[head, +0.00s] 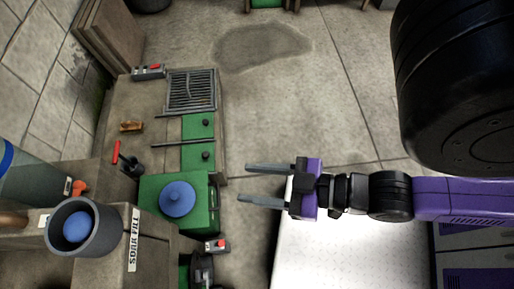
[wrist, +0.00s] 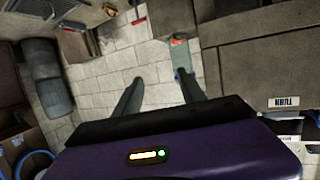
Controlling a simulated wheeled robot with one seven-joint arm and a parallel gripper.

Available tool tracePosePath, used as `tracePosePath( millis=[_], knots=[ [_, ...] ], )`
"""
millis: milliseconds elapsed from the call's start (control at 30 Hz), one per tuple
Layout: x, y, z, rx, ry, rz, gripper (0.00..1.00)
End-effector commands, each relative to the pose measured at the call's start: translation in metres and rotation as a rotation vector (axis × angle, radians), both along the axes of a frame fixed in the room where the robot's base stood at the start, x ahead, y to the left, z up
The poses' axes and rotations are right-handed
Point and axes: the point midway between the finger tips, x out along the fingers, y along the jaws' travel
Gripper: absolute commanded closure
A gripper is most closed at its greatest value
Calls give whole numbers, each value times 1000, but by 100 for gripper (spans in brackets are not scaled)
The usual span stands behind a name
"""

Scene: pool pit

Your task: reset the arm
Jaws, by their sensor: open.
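My gripper (head: 262,183) is open and empty in the head view. Its two fingers point left, over the floor beside the bench and apart from the things there. In the wrist view the two fingers of my gripper (wrist: 160,88) are spread, with only pale tiles showing between them. My purple and black arm reaches in from the right of the head view.
At left a bench (head: 150,95) carries a metal grate (head: 191,91) and a green box (head: 150,190) with a blue round lid (head: 177,198). A grey pot (head: 58,237) holds a blue ball (head: 79,227). Concrete floor (head: 310,90) is clear above my gripper.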

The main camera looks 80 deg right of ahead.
Motion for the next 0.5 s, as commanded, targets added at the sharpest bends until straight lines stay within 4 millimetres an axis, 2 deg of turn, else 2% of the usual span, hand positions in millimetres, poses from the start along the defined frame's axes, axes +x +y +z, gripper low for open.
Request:
tracePosePath(
  millis=[100, 400, 500],
  knots=[
    [-4, 1, 10, 14, -20, 3, 52],
    [-4, 1, 12, 15, -23, 3, 52],
    [-4, 1, 18, 15, -23, 3, 52]
  ],
)
